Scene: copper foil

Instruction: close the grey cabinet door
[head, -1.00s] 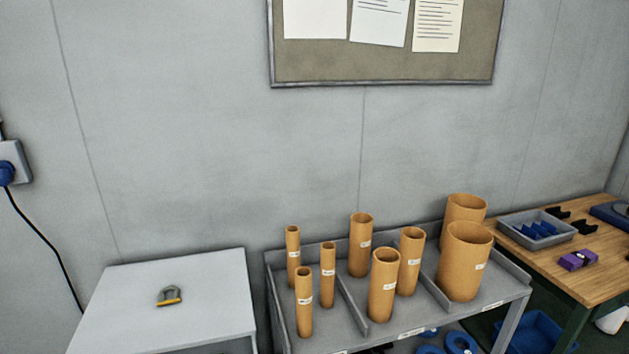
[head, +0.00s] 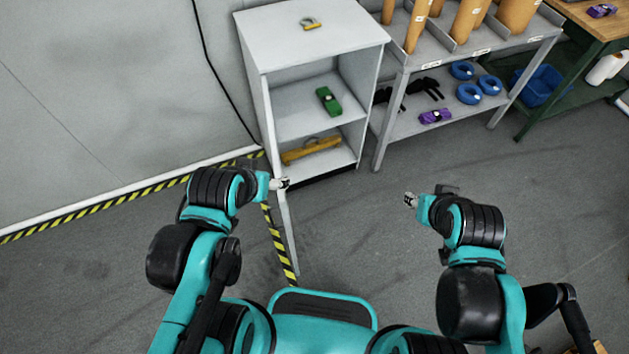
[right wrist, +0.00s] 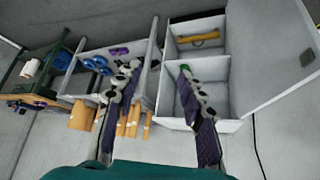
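The grey cabinet (head: 320,50) stands against the wall, its front open onto two shelf spaces. Its door (head: 289,238) stands swung out toward me, seen nearly edge-on in the head view. In the right wrist view the door (right wrist: 268,55) is a broad pale panel with a dark handle at its right. My left gripper (head: 281,184) is at the door's upper part in the picture; I cannot tell whether it touches it or whether its fingers are open. My right gripper (head: 410,200) is held right of the door, fingers apart and empty in the right wrist view (right wrist: 160,92).
A green item (head: 328,101) and a yellow tool (head: 311,150) lie inside the cabinet. A padlock (head: 310,23) lies on top. A grey rack (head: 392,148) with cardboard tubes stands to the right. The floor before the cabinet is clear, with striped tape (head: 279,246).

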